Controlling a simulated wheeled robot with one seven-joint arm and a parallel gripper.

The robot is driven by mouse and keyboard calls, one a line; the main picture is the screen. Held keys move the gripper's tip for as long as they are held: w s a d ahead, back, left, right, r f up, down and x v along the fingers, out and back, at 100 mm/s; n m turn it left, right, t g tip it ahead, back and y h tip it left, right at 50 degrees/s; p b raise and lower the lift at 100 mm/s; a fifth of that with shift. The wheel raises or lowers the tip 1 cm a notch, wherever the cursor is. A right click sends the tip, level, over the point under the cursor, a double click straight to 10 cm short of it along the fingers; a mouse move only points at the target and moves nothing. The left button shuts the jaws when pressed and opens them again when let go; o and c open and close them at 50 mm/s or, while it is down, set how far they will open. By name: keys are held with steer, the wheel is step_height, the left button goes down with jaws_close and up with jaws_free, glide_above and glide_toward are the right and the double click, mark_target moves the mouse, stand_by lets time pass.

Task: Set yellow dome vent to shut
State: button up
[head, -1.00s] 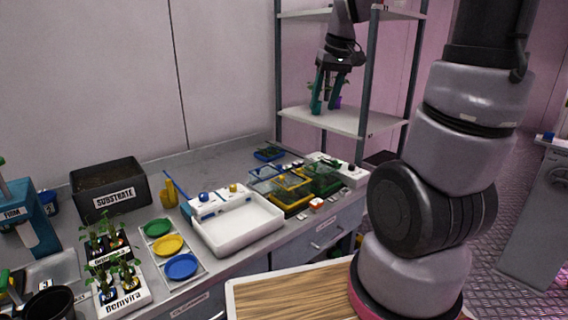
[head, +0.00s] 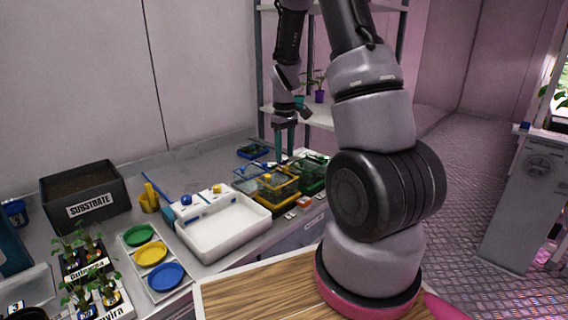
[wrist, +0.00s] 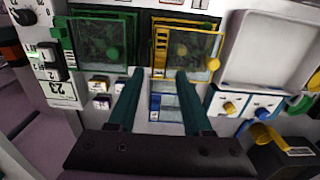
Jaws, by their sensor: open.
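The yellow-framed clear dome (head: 278,190) stands on the bench in the head view. In the wrist view the yellow dome (wrist: 185,48) shows from above, with a round yellow knob (wrist: 214,63) near one corner and a yellow slotted strip on its left side. I cannot tell the vent's setting. My gripper (head: 285,137) is above the domes, pointing down. In the wrist view my gripper (wrist: 160,74) is open and empty, its fingertips close to the dome's lower edge in the picture. I cannot tell whether they touch.
A green-framed dome (wrist: 100,42) is left of the yellow one, and a blue-framed part (wrist: 168,102) shows between my fingers. A white basin (head: 222,232) with small knobs is beside the domes. A shelf rack (head: 317,112) with potted plants stands behind.

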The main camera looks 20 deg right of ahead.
mark_target(285, 169)
steer(key=shift+f, duration=2.1)
jaws_close()
